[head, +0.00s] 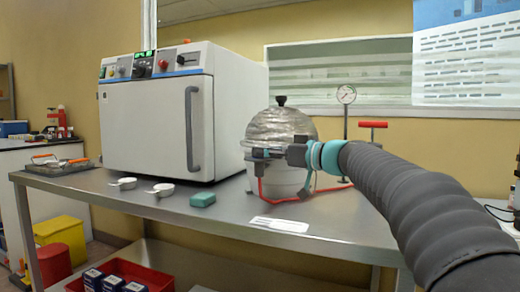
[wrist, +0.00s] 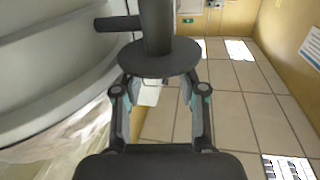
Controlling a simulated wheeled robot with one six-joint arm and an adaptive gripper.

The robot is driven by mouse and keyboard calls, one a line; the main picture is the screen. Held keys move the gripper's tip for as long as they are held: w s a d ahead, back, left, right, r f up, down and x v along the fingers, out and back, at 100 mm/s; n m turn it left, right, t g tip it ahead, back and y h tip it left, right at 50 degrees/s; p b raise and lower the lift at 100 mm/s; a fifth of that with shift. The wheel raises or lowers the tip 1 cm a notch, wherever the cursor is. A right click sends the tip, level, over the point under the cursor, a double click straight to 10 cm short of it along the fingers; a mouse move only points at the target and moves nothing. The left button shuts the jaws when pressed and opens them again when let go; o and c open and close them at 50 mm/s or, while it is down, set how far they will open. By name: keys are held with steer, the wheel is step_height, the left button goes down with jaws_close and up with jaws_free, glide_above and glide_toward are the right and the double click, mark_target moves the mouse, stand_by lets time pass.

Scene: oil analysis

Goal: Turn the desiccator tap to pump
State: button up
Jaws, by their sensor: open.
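The desiccator, a rounded vessel with a clear dome lid (head: 280,126) and a black knob, stands on the bench in the head view. Its pale curved wall (wrist: 50,62) fills the left of the wrist view. A dark tap (wrist: 158,35), with a round disc at its near end and a side arm, stands out beside the wall in the wrist view. My gripper (wrist: 160,92) is open, with one finger on each side just below the disc. Contact cannot be told. In the head view my gripper (head: 272,155) is at the desiccator's front and hides the tap.
A red hose (head: 278,200) runs in front of the desiccator. A gauge (head: 346,94) and a red T-handle (head: 373,125) stand behind my arm. A white oven (head: 160,115) is left. Two white scoops (head: 160,189) and a green block (head: 203,199) lie on the bench.

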steer(key=shift+x, duration=1.05)
jaws_close()
steer(key=shift+f, duration=0.1)
